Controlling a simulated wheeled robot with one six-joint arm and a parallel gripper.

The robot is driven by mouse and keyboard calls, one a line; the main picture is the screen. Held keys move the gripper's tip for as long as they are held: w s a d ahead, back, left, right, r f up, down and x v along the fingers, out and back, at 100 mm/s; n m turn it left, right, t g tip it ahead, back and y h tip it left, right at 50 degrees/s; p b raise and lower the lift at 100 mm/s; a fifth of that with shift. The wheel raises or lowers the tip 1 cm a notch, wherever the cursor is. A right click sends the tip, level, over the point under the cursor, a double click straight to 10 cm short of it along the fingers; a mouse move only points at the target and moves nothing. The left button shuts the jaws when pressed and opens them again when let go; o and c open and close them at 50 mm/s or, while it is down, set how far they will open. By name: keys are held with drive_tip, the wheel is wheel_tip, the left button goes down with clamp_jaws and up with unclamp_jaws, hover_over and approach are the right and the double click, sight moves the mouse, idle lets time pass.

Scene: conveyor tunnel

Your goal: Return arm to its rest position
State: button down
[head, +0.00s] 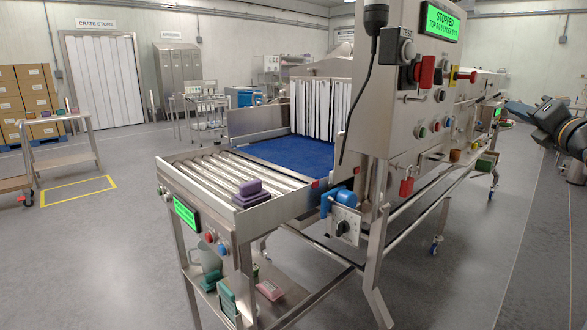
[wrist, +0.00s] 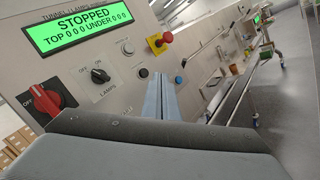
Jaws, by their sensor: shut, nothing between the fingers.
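My gripper (head: 513,108) is at the far right of the head view, held up in the air to the right of the steel control panel (head: 418,85). In the wrist view my gripper (wrist: 160,90) shows its two blue-grey fingers side by side, shut and empty. Behind them is the panel face (wrist: 118,55), with a green display (wrist: 82,24) reading STOPPED, a red rotary switch (wrist: 44,102), a black LAMPS switch (wrist: 101,75) and a red stop button on yellow (wrist: 160,40). I cannot see the fingers touching anything.
A black cable (head: 362,95) hangs beside the panel. A side shelf (head: 455,165) runs along the machine. Floor at the right (head: 480,240) is clear.

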drive_tip(key=w+a+f+m+g+h, duration=0.1)
drive_tip(key=a+f+m+g, duration=0.4)
drive_tip(key=a+f+m, duration=0.5)
drive_tip(key=a+f+m+g, duration=0.4)
drive_tip(key=a+f+m, duration=0.25)
drive_tip(key=f, duration=0.55)
drive_tip(key=s+a+f+m+g+y, duration=0.1)
drive_tip(key=s+a+f+m+g, duration=0.3)
drive_tip(key=s+a+f, duration=0.3)
drive_tip(key=s+a+f+m+g+y, duration=0.1)
drive_tip(key=s+a+f+m+g, duration=0.4)
drive_tip(key=s+a, duration=0.9)
wheel_tip(320, 180, down, 2)
drive_tip(key=shift+s+f+m+y, duration=0.2)
drive_tip(key=shift+s+m+y, duration=0.1)
drive_tip(key=shift+s+m, duration=0.25)
